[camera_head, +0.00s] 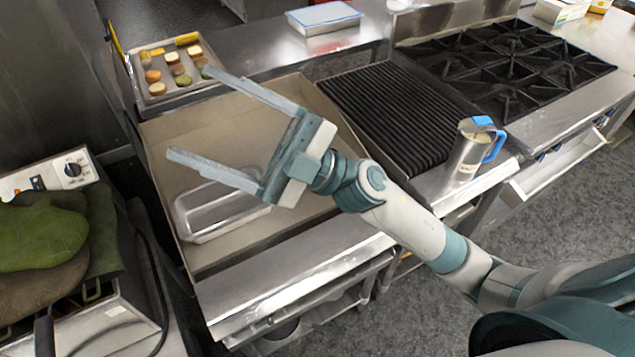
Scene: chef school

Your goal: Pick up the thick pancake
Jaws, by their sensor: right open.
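A metal tray (167,79) at the back left holds several small round pieces, tan, orange and green, and a yellow strip. One tan piece with a pale side (195,51), at the tray's right, looks thicker than the others. I cannot tell for sure which piece is the thick pancake. My right gripper (190,112) is open and empty, with its two long fingers pointing left over the flat griddle. Its far fingertip appears by the tray's right edge and overlaps it in view. My left gripper is not in view.
An empty metal loaf pan (212,212) rests on the flat griddle (245,115), partly behind my near finger. A ribbed grill (395,110), a gas stove (510,65) and a metal jug with a blue handle (470,150) lie to the right. Green oven mitts (40,235) sit at left.

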